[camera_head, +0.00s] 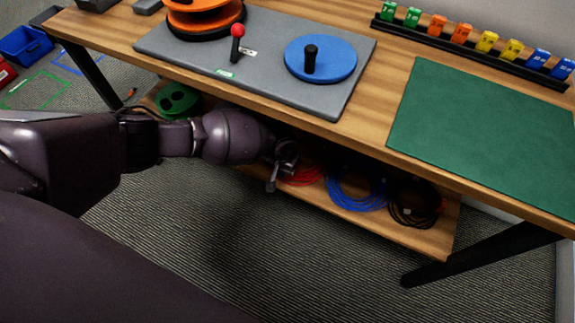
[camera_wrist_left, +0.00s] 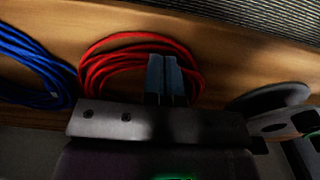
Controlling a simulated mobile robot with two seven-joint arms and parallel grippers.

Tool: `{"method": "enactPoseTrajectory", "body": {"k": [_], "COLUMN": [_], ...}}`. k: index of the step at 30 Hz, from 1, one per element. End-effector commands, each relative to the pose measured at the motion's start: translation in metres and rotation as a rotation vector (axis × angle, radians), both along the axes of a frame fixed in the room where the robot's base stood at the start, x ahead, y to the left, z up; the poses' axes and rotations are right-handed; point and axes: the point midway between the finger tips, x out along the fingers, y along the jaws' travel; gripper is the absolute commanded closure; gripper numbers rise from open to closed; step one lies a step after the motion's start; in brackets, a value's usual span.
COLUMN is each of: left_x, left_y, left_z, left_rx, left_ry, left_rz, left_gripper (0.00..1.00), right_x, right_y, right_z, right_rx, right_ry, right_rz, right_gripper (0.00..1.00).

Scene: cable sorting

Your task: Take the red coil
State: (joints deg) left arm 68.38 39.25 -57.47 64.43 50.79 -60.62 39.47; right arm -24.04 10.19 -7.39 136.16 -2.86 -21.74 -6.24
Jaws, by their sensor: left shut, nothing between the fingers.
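The red coil (camera_head: 303,177) lies on the lower wooden shelf under the table. In the head view its left part is hidden by my left gripper (camera_head: 273,183), which is at the shelf's front beside it. In the left wrist view the red coil (camera_wrist_left: 108,66) lies flat on the shelf, and the fingers of my left gripper (camera_wrist_left: 166,62) overlap its middle. The fingers are shut together with nothing held. I cannot tell whether they touch the coil. My right gripper is not in view.
A blue coil (camera_head: 355,190) and a black coil (camera_head: 412,203) lie to the right on the lower shelf (camera_head: 437,240). A green spool (camera_head: 176,101) is at the shelf's left. The tabletop (camera_head: 376,103) overhangs the shelf.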

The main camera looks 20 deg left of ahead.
Motion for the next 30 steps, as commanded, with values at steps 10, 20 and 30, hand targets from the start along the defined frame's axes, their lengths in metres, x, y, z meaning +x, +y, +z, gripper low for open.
{"method": "enactPoseTrajectory", "body": {"k": [10, 20, 30], "left_x": [0.020, 0.021, 0.006], "left_y": [0.000, 0.000, 0.000], "left_z": [-0.015, -0.019, -0.018], "left_rx": [0.000, 0.001, 0.002], "left_ry": [0.007, 0.003, 0.007], "left_rz": [0.001, 0.001, 0.000], "left_gripper": [1.00, 1.00, 1.00], "right_x": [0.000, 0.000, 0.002], "right_y": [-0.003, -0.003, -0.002], "right_z": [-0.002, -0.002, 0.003], "right_rx": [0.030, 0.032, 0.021], "right_ry": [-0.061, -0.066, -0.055], "right_rz": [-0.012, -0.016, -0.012], "right_gripper": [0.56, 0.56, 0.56]}}
